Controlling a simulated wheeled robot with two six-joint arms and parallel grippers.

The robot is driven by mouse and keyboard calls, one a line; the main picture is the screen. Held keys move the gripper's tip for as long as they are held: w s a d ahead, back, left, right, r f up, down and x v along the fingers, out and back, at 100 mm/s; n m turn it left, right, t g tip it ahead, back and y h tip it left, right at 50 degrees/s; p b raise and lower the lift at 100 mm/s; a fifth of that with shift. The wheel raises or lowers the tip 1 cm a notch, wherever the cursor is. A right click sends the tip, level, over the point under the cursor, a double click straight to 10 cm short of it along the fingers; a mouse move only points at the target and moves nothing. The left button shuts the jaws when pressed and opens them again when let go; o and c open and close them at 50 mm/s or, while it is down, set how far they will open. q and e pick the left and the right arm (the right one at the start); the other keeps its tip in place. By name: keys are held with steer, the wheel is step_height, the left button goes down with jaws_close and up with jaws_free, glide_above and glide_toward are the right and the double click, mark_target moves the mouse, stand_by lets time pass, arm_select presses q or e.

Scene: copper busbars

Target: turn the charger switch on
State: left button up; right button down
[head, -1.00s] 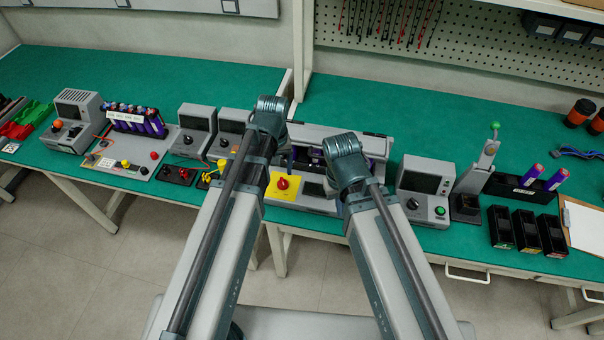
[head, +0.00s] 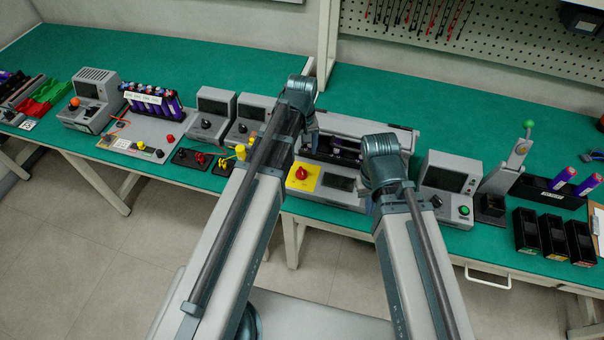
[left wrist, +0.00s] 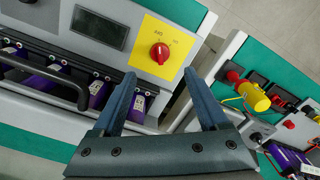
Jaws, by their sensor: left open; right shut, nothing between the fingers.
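The charger (head: 330,197) is a grey box with a dark display. A yellow plate (head: 298,183) at its front left carries the red rotary switch (head: 301,173). In the left wrist view the red switch (left wrist: 159,53) sits on the yellow plate (left wrist: 176,34), upper middle; its small labels are hard to read. My left gripper (left wrist: 160,76) is open and empty there, its two fingers spread with the switch beyond the gap between their tips, apart from it. In the head view my left fingers are mostly hidden behind my arm. My right gripper's fingers are hidden behind my right arm.
Purple cells (left wrist: 98,95) lie in the charger behind a dark bar handle (left wrist: 50,72). Left of it stand grey instruments (head: 213,115) and a yellow plug (head: 241,152). At right are another grey unit (head: 447,180) and black bins (head: 553,235).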

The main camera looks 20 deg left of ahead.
mark_target(301, 171)
arm_select(q)
step_height(301, 171, down, 11)
steer(key=b, duration=0.9)
steer(key=shift+r, duration=0.2)
steer(key=shift+r, duration=0.1)
jaws_close()
steer(key=m, duration=0.5)
steer(key=shift+a+m, duration=0.1)
steer(key=shift+m, duration=0.3)
steer(key=m, duration=0.5)
steer(key=shift+m, duration=0.7)
